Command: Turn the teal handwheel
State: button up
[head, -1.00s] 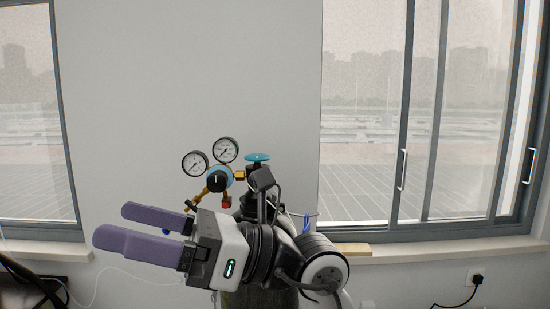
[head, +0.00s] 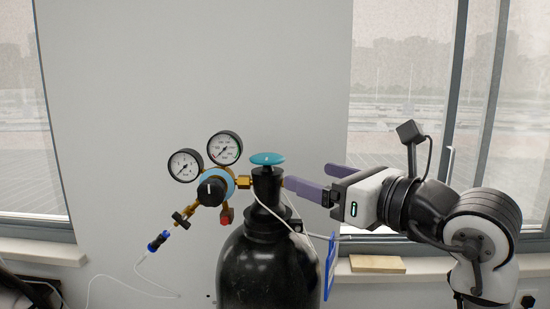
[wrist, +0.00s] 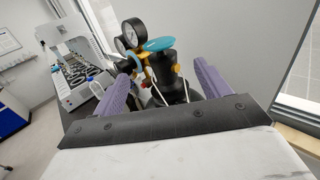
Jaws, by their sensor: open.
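The teal handwheel (head: 267,159) is a flat disc on top of the black valve neck of a black gas cylinder (head: 268,265). It also shows in the wrist view (wrist: 159,44), ahead of the gap between my fingers. My gripper (head: 315,178) is open, with purple fingers, to the right of the valve neck and slightly lower than the handwheel. Nothing is between the fingers. One fingertip comes close to the neck in the head view; I cannot tell whether it touches.
A regulator (head: 212,186) with two round gauges juts left from the valve. A thin white tube and a blue tag (head: 330,265) hang by the cylinder. A wooden block (head: 377,264) lies on the windowsill. In the wrist view, a bench machine (wrist: 75,60) stands at left.

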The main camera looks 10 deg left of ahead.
aim_at(277, 159)
jog(key=p+x, duration=0.3)
jog(key=x, duration=0.6)
jog(key=shift+w+a+r, duration=0.15)
jog(key=shift+w+a, duration=0.05)
jog(key=shift+a, duration=0.2)
jog(key=shift+w+a+p, duration=0.3)
jog(key=shift+a+p, duration=0.05)
jog(key=shift+a, duration=0.05)
jog(key=c, duration=0.9)
